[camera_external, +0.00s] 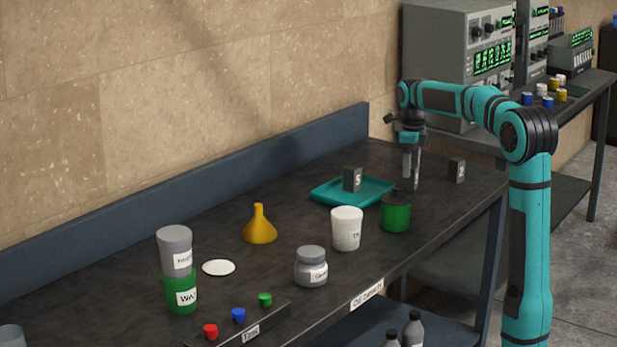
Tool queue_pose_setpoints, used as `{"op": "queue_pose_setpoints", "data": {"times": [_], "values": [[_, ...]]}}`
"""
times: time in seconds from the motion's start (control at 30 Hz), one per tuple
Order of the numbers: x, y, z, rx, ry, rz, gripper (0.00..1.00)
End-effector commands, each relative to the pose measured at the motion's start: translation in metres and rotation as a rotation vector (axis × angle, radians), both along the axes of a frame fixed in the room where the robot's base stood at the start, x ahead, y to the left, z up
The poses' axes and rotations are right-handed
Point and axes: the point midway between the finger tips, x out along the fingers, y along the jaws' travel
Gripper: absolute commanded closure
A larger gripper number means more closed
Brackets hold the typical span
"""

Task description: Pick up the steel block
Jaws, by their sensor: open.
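Two small dark grey blocks with white number labels show; the picture does not say which is steel. Block 5 (352,179) stands in the teal tray (325,194). Block 2 (456,170) stands on the dark bench top near its right end. My gripper (410,174) points down between the two blocks, just right of the tray's far corner. It is open. A small dark shape shows at its fingertips; I cannot tell whether it is another block or part of the gripper.
A green cup (396,213) stands in front of my gripper. A white cup (346,229), grey jar (311,268), yellow funnel (259,226) and white disc (218,267) lie further left. A grey cup (175,250) sits on a green one (181,294). Instruments (458,60) stand behind.

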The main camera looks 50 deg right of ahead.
Motion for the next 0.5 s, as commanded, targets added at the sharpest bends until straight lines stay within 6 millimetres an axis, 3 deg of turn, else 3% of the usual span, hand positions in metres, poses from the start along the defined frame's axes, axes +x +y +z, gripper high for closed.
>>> {"op": "queue_pose_setpoints", "data": {"times": [0.2, 0.43, 0.5], "values": [[0.001, 0.0, -0.026, 0.001, 0.001, 0.0, 0.38], [0.001, 0.0, -0.027, 0.0, 0.0, 0.0, 0.38], [0.001, 0.0, -0.027, 0.0, 0.0, 0.0, 0.52]]}}
